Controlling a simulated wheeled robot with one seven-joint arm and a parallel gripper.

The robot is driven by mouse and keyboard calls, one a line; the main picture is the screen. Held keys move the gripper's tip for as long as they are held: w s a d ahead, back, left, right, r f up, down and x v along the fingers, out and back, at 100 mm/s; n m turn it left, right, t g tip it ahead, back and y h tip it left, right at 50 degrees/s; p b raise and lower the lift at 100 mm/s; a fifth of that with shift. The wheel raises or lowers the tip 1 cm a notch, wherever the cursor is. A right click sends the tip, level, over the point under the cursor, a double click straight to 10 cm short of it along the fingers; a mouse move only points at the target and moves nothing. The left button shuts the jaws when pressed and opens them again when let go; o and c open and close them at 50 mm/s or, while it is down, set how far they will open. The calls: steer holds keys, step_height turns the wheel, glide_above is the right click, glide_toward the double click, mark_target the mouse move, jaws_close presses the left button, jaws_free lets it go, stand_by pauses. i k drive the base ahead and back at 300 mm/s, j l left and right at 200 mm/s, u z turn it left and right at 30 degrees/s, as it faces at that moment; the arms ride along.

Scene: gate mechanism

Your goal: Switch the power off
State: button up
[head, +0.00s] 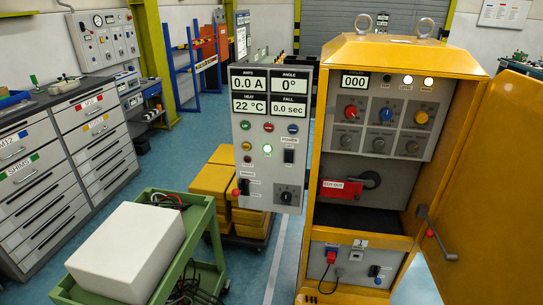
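A grey control panel (258,178) faces me at centre. Its displays read 0.0 A, 0°, 22 °C and 0.0 sec. A black switch (289,156) sits under a label that reads POWER; its position is too small to tell. A green light (267,149) glows to its left. Green, red and blue buttons are in a row above. A red-tipped lever (236,192) is at the lower left and a black rotary knob (286,197) at the lower right. My gripper is not in view.
A yellow cabinet (310,200) with its door (490,160) open to the right stands beside the panel. Its upper controls have lit lamps and a 000 display. A green cart (200,225) with a white box (127,250) is front left. Drawer cabinets (40,200) line the left wall.

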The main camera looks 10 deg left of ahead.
mark_target(288, 154)
steer(key=i+j+u, duration=0.55)
steer(key=i+u, duration=0.2)
steer(key=i, duration=0.2)
steer(key=i+u, duration=0.4)
steer(key=i+j, duration=0.05)
steer(key=i, duration=0.05)
